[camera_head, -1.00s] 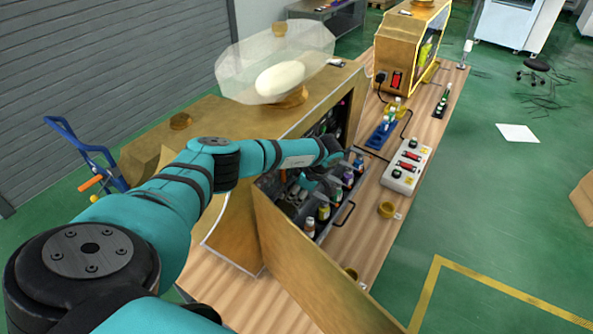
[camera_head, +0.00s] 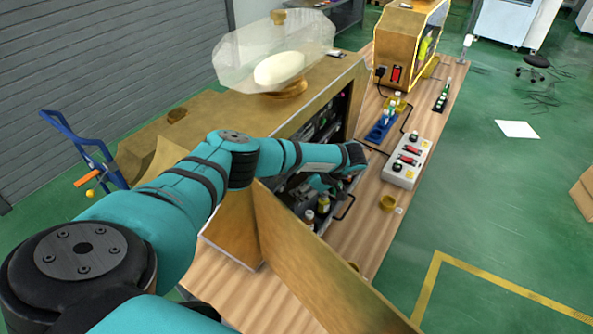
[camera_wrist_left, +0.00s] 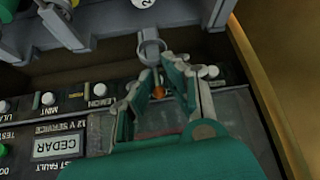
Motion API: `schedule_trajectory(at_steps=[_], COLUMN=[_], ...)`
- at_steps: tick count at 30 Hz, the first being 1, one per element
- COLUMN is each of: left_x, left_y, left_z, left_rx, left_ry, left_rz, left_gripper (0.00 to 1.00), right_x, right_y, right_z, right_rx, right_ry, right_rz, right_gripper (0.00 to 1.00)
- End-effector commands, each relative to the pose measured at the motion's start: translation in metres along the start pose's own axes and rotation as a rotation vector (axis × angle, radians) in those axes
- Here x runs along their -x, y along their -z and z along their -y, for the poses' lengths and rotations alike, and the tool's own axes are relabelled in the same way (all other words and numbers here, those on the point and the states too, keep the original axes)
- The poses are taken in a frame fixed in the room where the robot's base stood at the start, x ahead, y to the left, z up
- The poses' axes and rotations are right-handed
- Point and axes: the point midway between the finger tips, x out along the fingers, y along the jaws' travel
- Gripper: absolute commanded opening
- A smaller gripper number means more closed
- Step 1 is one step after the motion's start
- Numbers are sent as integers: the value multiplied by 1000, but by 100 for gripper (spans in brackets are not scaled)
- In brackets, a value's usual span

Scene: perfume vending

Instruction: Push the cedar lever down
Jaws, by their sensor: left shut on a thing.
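My left gripper (camera_wrist_left: 165,92) reaches into the opened vending machine. In the left wrist view its fingers are closed around a small orange-brown knob (camera_wrist_left: 158,92) under a grey ring-shaped part. I cannot tell whether this knob is the cedar lever; its label is hidden. White knobs marked MINT (camera_wrist_left: 48,98) and LEMON (camera_wrist_left: 100,89) stand in a row to the left. Another white knob (camera_wrist_left: 212,72) is right of the fingers. In the head view the left gripper (camera_head: 320,184) is partly hidden inside the machine. My right gripper is not in view.
The tray with a few bottles (camera_head: 323,200) lies below my left arm. The open door panel (camera_head: 315,250) stands in front of it. A grey control box (camera_head: 407,163) and a blue rack (camera_head: 381,130) are on the wooden counter to the right.

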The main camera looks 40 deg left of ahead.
Motion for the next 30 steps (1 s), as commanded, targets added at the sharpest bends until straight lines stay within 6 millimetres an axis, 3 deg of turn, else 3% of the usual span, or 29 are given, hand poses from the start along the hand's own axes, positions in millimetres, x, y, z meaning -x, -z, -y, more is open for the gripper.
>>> schedule_trajectory(at_steps=[3,13,30], left_x=[4,9,14], left_y=[-11,-24,-26], left_z=[-4,0,1], left_rx=[12,36,46], left_ry=[-31,-63,-73], left_rz=[-85,-279,-357], left_gripper=[0,0,0], right_x=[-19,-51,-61], right_y=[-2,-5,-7], right_z=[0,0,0], right_rx=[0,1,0], right_ry=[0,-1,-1], right_rz=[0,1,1], right_gripper=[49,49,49])
